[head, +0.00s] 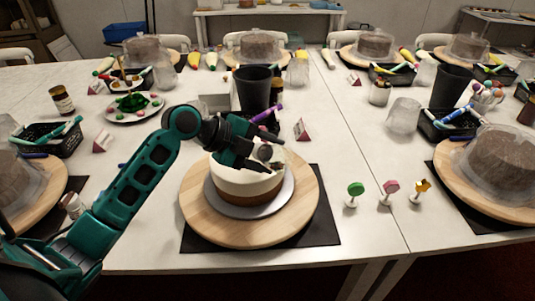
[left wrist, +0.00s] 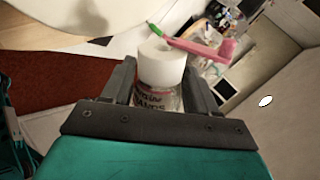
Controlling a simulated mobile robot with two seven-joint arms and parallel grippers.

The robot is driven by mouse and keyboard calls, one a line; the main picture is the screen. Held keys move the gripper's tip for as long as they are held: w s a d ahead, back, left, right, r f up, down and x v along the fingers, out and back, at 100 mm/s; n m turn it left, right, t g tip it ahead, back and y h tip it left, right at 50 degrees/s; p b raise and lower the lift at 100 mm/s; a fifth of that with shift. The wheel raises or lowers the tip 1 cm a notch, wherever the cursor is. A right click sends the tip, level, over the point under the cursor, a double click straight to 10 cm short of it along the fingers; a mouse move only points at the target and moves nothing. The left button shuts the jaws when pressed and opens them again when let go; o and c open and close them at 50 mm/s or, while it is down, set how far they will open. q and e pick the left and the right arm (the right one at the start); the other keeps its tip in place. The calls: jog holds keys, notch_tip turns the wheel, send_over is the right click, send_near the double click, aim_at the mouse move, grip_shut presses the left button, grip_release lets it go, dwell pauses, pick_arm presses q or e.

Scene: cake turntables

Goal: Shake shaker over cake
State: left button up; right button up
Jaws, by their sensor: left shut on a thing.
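The cake (head: 240,187), white on top and brown at the bottom, sits on a silver board on a round wooden turntable (head: 198,207). My left gripper (head: 262,156) is over the cake's back right part. In the left wrist view the gripper (left wrist: 160,92) is shut on the shaker, a clear labelled jar (left wrist: 158,101) with a white cap (left wrist: 161,66). The shaker looks tipped over, judging by the tilted background; in the head view the gripper mostly hides it. Whether anything falls from it cannot be seen. My right gripper is in neither view.
Three small picks (head: 387,189) stand to the right. A plate of decorations (head: 134,106) and a black basket (head: 58,138) are at the left. The table between cake and picks is clear.

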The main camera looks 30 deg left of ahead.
pick_arm(q)
jog(key=shift+r+h, duration=0.2)
jog(key=shift+h, duration=0.1)
jog(key=shift+s+d+r+p, duration=0.15)
jog(key=shift+d+r+p, duration=0.1)
jog(key=shift+d+p, duration=0.05)
jog(key=shift+a+f+b, duration=0.35)
jog(key=shift+f+b, duration=0.05)
jog(key=shift+b, duration=0.25)
jog(key=shift+w+r+n+h, duration=0.2)
jog(key=shift+r+n+h, duration=0.1)
jog(key=shift+n, duration=0.1)
